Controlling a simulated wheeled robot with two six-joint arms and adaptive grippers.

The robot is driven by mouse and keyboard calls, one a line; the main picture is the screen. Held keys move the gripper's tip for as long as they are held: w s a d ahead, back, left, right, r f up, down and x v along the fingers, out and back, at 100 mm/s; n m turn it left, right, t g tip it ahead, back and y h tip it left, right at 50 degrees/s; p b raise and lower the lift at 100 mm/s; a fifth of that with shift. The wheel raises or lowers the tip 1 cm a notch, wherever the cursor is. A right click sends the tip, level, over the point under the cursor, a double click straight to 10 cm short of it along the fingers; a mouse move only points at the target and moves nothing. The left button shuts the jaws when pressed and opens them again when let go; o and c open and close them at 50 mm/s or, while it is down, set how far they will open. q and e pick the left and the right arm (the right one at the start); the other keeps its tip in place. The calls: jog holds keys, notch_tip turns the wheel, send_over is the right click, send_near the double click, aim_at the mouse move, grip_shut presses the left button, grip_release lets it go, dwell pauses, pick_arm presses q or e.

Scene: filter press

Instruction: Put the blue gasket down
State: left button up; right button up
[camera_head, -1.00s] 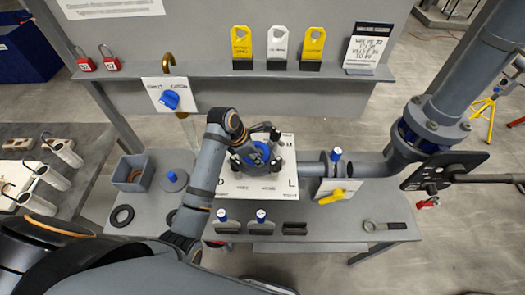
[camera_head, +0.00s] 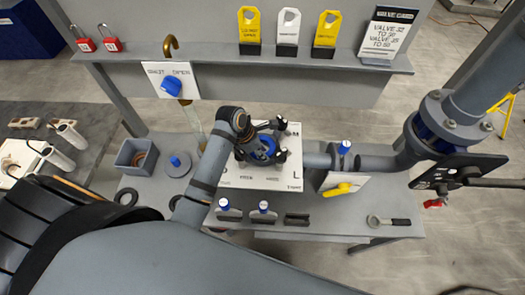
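A blue ring-like part (camera_head: 263,147), which looks like the blue gasket, shows above a white lettered board (camera_head: 258,181) on the grey bench. My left gripper (camera_head: 270,146) is over the board, with its dark fingers spread around the blue part. The gripper hides much of it, so I cannot tell whether the fingers clamp it or whether it rests on the board. My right gripper is not in view.
A grey pipe (camera_head: 375,162) with a yellow-handled valve (camera_head: 342,188) runs right. A wrench (camera_head: 388,221) lies at front right. Padlocks and tags line the shelf (camera_head: 225,58).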

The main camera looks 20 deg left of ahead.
pick_arm(q)
jog(key=shift+o, duration=0.6)
jog(key=shift+w, duration=0.1)
jog(key=b+v, duration=0.2)
jog(key=v, duration=1)
jog(key=shift+r, duration=0.15)
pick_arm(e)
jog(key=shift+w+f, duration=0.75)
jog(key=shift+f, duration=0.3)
